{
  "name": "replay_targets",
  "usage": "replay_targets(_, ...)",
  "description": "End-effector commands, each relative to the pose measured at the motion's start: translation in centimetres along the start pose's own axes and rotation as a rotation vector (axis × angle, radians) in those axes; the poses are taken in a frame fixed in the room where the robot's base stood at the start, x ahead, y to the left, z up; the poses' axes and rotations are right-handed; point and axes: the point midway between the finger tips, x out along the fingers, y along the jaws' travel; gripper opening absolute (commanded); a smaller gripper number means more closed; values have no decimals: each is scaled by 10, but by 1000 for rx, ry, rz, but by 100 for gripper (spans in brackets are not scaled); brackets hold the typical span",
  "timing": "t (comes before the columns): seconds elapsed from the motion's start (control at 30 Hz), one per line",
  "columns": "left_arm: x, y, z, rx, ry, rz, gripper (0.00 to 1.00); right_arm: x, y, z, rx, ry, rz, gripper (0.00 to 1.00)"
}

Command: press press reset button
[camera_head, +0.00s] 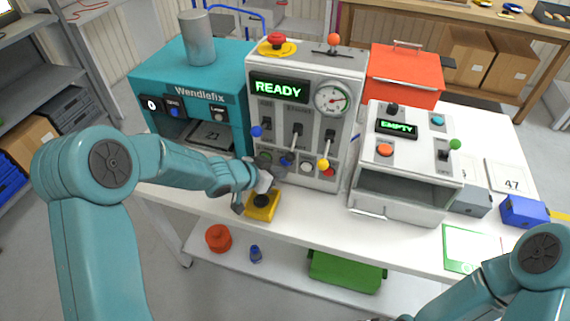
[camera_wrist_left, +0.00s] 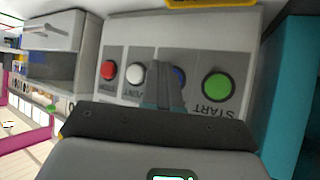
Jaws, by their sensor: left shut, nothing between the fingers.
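The press (camera_head: 300,120) is the grey middle machine; its display reads READY. Its lower panel carries a button row. In the left wrist view these are a red button (camera_wrist_left: 108,71), a white button (camera_wrist_left: 135,75), a blue button (camera_wrist_left: 180,76) and a green button (camera_wrist_left: 216,86) labelled START. The blue button's label is hidden, and none readable says reset. My left gripper (camera_wrist_left: 166,78) is shut and empty. Its tips are in front of the panel between white and blue, partly covering the blue one; contact cannot be told. In the head view the left gripper (camera_head: 277,168) is low before the press.
A yellow block with a black knob (camera_head: 262,206) stands on the table just below my left gripper. A teal Wendlefix machine (camera_head: 160,75) stands left, a grey machine reading EMPTY (camera_head: 415,125) right. The press's levers with coloured knobs stick out above the button row.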

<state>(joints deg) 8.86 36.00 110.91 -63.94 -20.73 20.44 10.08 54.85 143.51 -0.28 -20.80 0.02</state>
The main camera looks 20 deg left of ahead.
Motion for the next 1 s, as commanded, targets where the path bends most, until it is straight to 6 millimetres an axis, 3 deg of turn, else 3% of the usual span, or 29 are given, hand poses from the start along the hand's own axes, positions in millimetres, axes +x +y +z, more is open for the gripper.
replay_targets(0.17,-2,2,3,0,0,0,0,3,1,0,0,0,0,54)
replay_targets(0.6,-30,22,24,1,1,-1,0,26,9,0,0,0,0,54)
replay_targets(1.0,-35,25,25,1,0,0,0,26,9,0,0,0,0,54)
